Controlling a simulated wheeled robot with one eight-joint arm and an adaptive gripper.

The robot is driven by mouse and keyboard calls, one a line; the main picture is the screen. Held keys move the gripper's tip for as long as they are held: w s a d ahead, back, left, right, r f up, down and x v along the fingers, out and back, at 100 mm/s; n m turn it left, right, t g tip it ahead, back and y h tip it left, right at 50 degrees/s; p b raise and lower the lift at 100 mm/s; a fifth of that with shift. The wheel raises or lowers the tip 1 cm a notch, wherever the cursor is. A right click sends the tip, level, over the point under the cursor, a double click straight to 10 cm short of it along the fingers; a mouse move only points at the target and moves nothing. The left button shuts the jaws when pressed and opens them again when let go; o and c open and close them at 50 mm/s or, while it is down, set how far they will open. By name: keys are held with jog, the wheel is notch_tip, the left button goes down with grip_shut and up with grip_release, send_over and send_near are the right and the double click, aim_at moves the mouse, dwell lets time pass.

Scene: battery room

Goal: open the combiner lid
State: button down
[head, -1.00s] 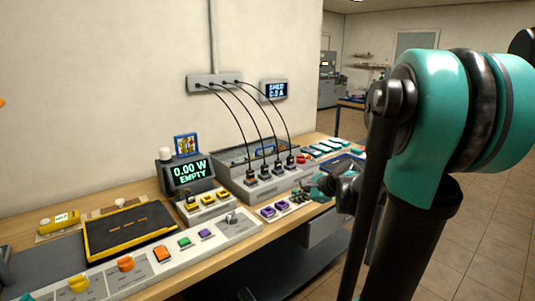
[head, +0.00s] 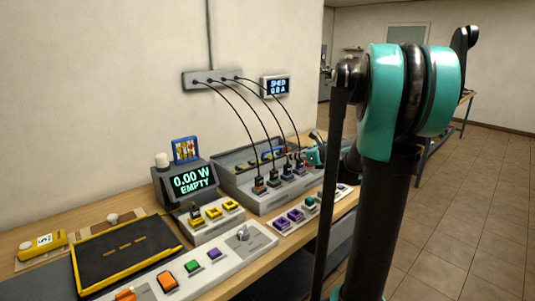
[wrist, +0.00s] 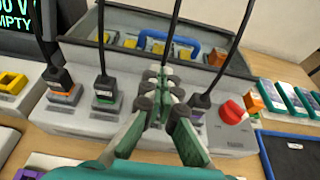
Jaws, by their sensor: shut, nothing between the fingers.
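The combiner (head: 262,202) is a grey box on the bench, with several black cables plugged into its front ledge. Behind the plugs lies its long grey-framed top (wrist: 108,22). Yellow parts and a blue bar-shaped handle (wrist: 168,41) show there; I cannot tell whether a clear lid covers them. My gripper (wrist: 162,84) is shut and empty. In the wrist view its tips are over the plug row, in front of the blue handle and apart from it in the picture, hiding part of the ledge. In the head view my gripper (head: 314,154) is at the box's right end, partly hidden.
Black cables (head: 246,115) rise from the plugs to a wall strip. A red knob (wrist: 232,111) is on the ledge's right end. A blue-edged tray (wrist: 295,155) and teal blocks (wrist: 292,98) lie to the right. A display (head: 190,181) stands to the left.

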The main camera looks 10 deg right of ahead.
aim_at(275, 155)
jog(key=shift+w+a, duration=0.35)
jog(key=shift+w, duration=0.2)
jog(key=x, duration=0.9)
jog(key=shift+w+a+f, duration=0.15)
jog(key=shift+a, duration=0.05)
jog(key=shift+r, duration=0.2)
